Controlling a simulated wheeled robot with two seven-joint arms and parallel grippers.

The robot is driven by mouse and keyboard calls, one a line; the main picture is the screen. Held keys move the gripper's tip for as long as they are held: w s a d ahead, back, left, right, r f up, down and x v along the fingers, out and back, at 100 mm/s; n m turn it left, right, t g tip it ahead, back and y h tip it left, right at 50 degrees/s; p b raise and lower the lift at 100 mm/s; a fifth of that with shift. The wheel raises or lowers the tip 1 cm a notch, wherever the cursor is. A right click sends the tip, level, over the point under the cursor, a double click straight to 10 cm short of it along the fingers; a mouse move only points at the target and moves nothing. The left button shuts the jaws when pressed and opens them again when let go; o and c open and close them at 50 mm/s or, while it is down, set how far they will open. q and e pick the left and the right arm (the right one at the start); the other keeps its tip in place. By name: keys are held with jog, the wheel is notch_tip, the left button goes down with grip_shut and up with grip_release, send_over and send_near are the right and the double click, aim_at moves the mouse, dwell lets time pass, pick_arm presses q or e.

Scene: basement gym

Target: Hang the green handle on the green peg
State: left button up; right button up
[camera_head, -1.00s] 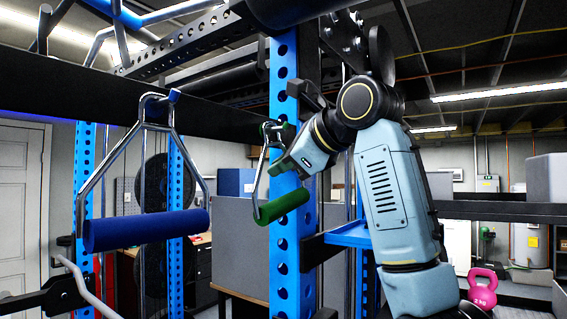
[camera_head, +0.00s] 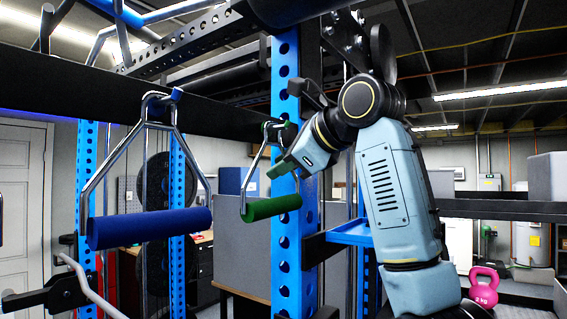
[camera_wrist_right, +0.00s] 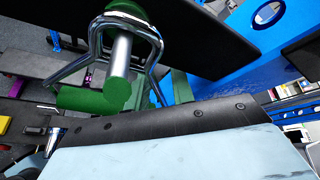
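The green handle (camera_head: 271,208) is a green grip bar on a bent metal frame. My right gripper (camera_head: 284,167) is right beside the handle's frame, below the peg. Its fingers are not clearly visible, and I cannot tell if they touch the frame. My left gripper is out of view.
A blue handle (camera_head: 150,228) hangs on a blue peg (camera_head: 176,95) to the left. The perforated blue upright (camera_head: 284,260) stands behind the green handle. A black crossbeam (camera_head: 100,95) runs at peg height. A blue shelf bracket (camera_head: 352,233) is below my right arm.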

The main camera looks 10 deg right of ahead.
jog(key=shift+s+d+r, duration=0.1)
jog(key=shift+r, duration=0.2)
